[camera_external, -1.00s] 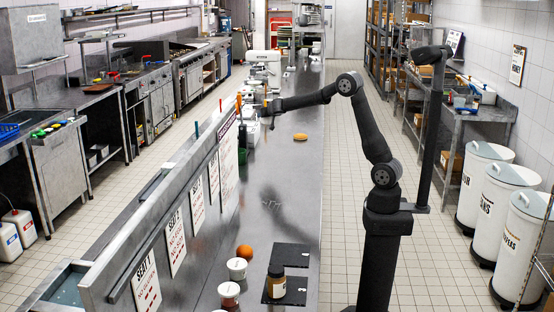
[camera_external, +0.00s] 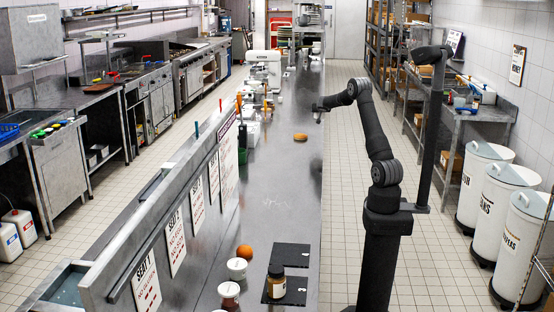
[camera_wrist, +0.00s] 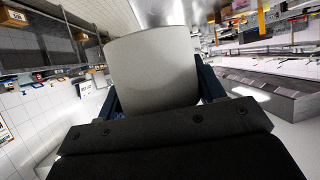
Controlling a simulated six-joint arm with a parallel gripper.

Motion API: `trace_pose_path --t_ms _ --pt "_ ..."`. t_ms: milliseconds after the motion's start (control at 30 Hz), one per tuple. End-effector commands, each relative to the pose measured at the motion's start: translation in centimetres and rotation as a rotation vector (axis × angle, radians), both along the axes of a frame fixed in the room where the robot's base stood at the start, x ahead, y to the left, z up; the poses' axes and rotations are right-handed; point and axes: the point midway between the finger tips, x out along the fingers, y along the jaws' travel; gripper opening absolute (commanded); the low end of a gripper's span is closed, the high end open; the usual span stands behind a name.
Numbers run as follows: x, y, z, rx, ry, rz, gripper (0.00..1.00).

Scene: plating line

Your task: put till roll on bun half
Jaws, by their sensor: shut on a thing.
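The till roll (camera_wrist: 155,68) is a plain pale grey-white cylinder. It fills the middle of the wrist view between the two dark blue fingers of my gripper (camera_wrist: 157,80), which is shut on it. In the external view my gripper (camera_external: 317,111) is small, at the counter's right edge, and the roll cannot be made out clearly there. The bun half (camera_external: 300,137) is a small golden-brown piece lying on the steel counter. My gripper is above it in the picture and a little to its right, apart from it. The bun half is not seen in the wrist view.
The long steel counter (camera_external: 275,190) is bare around the bun half. An orange (camera_external: 245,252), a white tub (camera_external: 237,268) and a brown jar (camera_external: 276,281) stand at its near end. Tubs and a white mixer (camera_external: 266,65) line the left and far side.

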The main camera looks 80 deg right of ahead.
Motion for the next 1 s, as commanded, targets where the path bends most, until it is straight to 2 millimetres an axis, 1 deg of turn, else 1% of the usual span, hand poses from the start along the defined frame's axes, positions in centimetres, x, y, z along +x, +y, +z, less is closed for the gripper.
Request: trace_pose_path --t_ms 67,133,400,500,600,733,900,1000 --pt "0.5 -0.2 -0.5 0.001 0.000 0.000 0.37" --pt "1.8 -0.2 -1.3 0.002 0.002 0.002 0.37" --pt "7.9 -0.2 -5.0 0.001 0.001 0.000 0.37" --pt "9.7 -0.2 -6.1 0.001 0.001 0.001 0.37" --pt "10.8 -0.3 -6.7 0.000 0.000 -0.001 0.37" --pt "11.4 -0.3 -7.3 0.000 0.000 -0.001 0.37" --pt "11.3 -0.2 -9.9 0.003 0.004 -0.002 0.37" --pt "11.3 -0.2 -10.8 0.001 0.001 -0.002 0.37"
